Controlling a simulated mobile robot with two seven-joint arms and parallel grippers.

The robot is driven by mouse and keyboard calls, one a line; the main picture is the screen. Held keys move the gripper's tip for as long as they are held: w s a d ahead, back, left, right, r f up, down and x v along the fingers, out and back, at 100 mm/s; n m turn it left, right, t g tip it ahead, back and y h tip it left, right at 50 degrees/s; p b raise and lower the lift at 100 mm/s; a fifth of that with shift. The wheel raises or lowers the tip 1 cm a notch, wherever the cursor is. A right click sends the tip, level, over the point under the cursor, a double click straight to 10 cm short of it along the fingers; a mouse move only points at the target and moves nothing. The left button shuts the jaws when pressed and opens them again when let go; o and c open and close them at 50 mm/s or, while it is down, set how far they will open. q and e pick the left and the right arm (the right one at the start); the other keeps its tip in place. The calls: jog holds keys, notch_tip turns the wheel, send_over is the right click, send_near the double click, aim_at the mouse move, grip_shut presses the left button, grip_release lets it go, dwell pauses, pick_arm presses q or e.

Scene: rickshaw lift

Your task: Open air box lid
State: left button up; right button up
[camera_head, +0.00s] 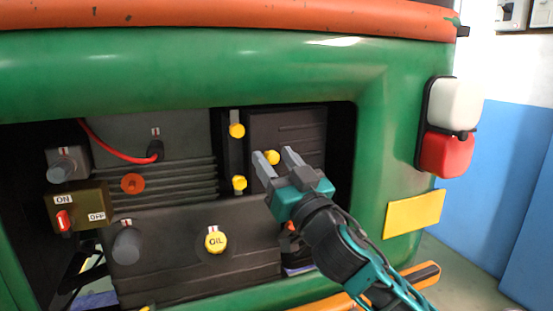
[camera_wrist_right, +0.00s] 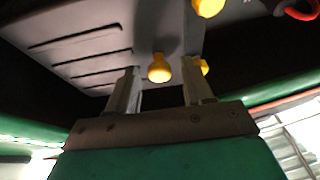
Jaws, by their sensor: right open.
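The air box lid (camera_head: 300,128) is a dark grey ribbed panel at the right of the engine bay, and it looks closed. A yellow knob (camera_head: 272,157) sits on it. Two yellow latches, an upper one (camera_head: 237,130) and a lower one (camera_head: 239,182), stand at its left edge. My right gripper (camera_head: 274,154) is open in front of the lid, its fingertips on either side of the knob. In the right wrist view the knob (camera_wrist_right: 159,68) shows between the open fingers (camera_wrist_right: 158,80), and the lid (camera_wrist_right: 95,45) lies beyond. Contact cannot be told. My left gripper is not in view.
The green body (camera_head: 380,100) frames the bay. Left of the box are a ribbed engine block (camera_head: 165,180), a red cable (camera_head: 100,140), an ON/OFF switch box (camera_head: 80,205) and a yellow OIL cap (camera_head: 216,240). A white and red lamp (camera_head: 452,125) is at right.

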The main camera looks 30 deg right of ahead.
grip_shut()
dwell(0.6)
